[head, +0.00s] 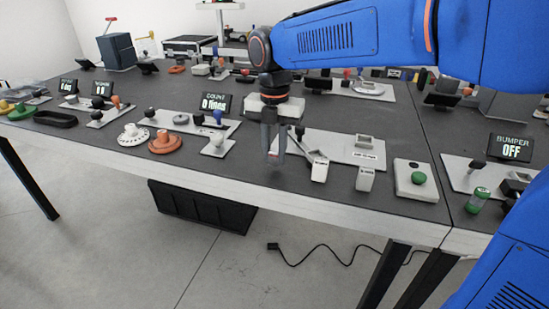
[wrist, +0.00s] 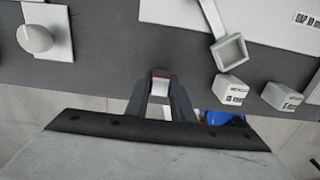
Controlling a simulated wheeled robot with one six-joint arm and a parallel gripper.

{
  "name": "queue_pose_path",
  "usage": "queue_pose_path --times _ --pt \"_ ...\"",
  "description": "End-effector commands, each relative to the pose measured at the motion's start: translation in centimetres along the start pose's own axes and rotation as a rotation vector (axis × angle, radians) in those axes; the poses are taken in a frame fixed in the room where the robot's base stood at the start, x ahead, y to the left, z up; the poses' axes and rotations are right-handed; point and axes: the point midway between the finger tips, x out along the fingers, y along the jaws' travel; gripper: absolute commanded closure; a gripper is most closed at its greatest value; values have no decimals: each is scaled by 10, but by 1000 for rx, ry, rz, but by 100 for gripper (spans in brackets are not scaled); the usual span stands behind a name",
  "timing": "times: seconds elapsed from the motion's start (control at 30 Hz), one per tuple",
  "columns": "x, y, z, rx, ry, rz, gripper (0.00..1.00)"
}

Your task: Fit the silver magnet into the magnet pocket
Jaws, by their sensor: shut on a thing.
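My gripper (head: 272,150) is shut on a small silver piece (wrist: 160,86), which appears to be the silver magnet. A reddish end shows on it between the fingertips (wrist: 160,76) in the wrist view. The gripper points down near the table's front edge, apart from other objects. To its right, a white arm with a square, open-topped cup (wrist: 230,51) sticks out from a white plate (head: 340,147). This cup may be the magnet pocket; I cannot read a label on it. The fingers partly hide the held piece.
Two labelled white blocks (head: 319,173) (head: 365,179) stand near the front edge, right of the gripper. A green-button box (head: 416,180) is farther right. A white base with a knob (head: 217,146) stands left. Dark tabletop is bare between knob and plate.

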Motion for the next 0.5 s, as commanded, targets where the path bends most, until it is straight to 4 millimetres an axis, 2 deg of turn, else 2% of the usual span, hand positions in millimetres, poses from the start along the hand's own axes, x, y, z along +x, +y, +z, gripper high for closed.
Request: queue_pose_path --times 0.3,0.5 --pt "-58 0 0 0 -2 3 100" --pt "-79 0 0 0 -1 1 100"
